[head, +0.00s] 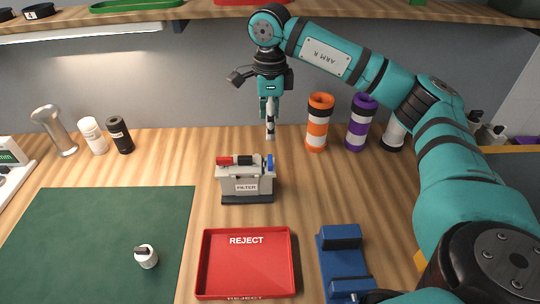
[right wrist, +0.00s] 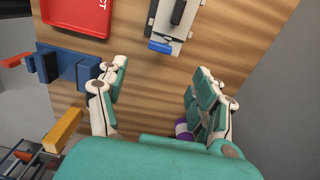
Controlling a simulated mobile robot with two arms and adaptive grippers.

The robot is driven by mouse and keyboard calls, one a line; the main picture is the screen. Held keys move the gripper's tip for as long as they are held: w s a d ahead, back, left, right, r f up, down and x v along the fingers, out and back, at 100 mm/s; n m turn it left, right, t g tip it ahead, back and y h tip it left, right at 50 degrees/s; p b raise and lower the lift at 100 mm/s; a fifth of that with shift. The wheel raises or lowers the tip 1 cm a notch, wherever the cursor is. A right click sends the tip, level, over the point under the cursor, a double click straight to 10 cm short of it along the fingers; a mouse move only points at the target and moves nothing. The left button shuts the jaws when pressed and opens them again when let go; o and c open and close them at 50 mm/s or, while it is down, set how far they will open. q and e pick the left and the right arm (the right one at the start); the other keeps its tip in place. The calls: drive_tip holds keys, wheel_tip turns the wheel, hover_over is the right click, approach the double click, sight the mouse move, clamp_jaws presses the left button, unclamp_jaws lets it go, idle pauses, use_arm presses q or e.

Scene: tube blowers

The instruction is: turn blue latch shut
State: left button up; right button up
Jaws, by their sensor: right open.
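The blue latch (head: 270,162) stands at the right end of the grey FILTER unit (head: 246,186) on the wooden bench. A red and black cylinder lies across the unit's top beside it. In the right wrist view the latch (right wrist: 160,47) shows as a small blue bar at the near end of the unit (right wrist: 177,34). My right gripper (head: 270,134) hangs pointing down, above and behind the latch, apart from it. In the right wrist view its fingers (right wrist: 161,68) are spread wide with nothing between them. My left gripper is out of view.
A red REJECT tray (head: 204,262) and a blue stand (head: 345,262) lie in front of the unit. Orange (head: 319,122) and purple (head: 361,122) striped tubes stand right of my gripper. A green mat (head: 90,235) covers the left. A shelf (head: 150,14) runs above.

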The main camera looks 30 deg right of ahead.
sight(270, 159)
wheel_tip(270, 159, down, 12)
drive_tip(key=shift+r+p, duration=0.1)
drive_tip(key=shift+p, duration=1.15)
drive_tip(key=c, duration=1.2)
